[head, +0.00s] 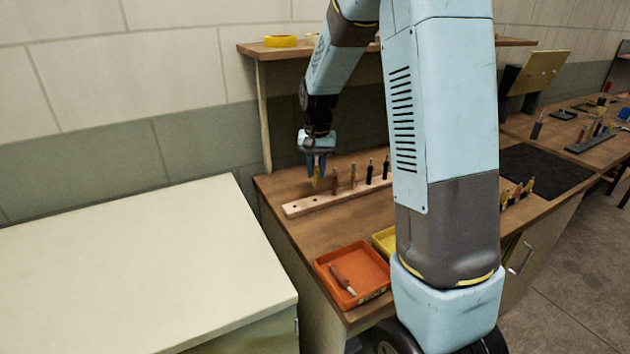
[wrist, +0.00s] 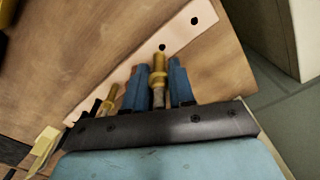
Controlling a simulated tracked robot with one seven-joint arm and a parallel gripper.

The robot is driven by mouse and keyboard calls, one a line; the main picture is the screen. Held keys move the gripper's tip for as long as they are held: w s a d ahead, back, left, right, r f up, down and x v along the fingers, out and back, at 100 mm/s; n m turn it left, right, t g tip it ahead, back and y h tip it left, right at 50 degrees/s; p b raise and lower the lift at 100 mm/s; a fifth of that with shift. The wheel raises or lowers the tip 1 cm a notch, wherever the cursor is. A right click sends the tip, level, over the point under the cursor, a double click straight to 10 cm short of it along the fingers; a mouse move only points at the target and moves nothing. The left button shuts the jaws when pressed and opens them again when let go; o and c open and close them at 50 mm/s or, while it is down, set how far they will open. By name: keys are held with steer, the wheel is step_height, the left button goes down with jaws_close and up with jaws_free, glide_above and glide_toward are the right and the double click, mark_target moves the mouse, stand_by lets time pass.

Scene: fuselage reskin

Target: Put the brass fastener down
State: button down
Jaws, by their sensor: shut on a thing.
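The brass fastener (wrist: 158,75) is between the two blue fingers of my gripper (wrist: 158,88) in the wrist view. It also shows in the head view (head: 317,182), hanging below my gripper (head: 316,165). My gripper is shut on it. It is over the pale wooden rack (head: 306,206), near its left end. Two dark empty holes show in the rack beyond the fastener in the wrist view. I cannot tell whether the fastener's lower end is in a hole or above the rack.
Several upright fasteners (head: 352,174) stand in the rack to the right of my gripper. An orange tray (head: 357,286) with a copper-coloured fastener (head: 342,279) is at the bench's front, beside a yellow tray (head: 384,240). A cream cabinet (head: 140,270) stands left. A shelf post (head: 263,115) rises behind.

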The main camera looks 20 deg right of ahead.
mark_target(315, 183)
steer(key=shift+w+f, duration=0.65)
steer(key=shift+f, duration=1.6)
steer(key=shift+f, duration=0.6)
steer(key=c, duration=1)
jaws_free()
steer(key=shift+o, duration=0.2)
step_height(315, 183, up, 13)
steer(key=s+r+n+t, duration=0.25)
steer(key=s+r, duration=0.75)
steer(key=s, duration=0.5)
steer(key=s+d+n+t, duration=0.1)
steer(key=s+t, duration=0.2)
steer(key=s, duration=1.3)
steer(key=shift+r, duration=0.2)
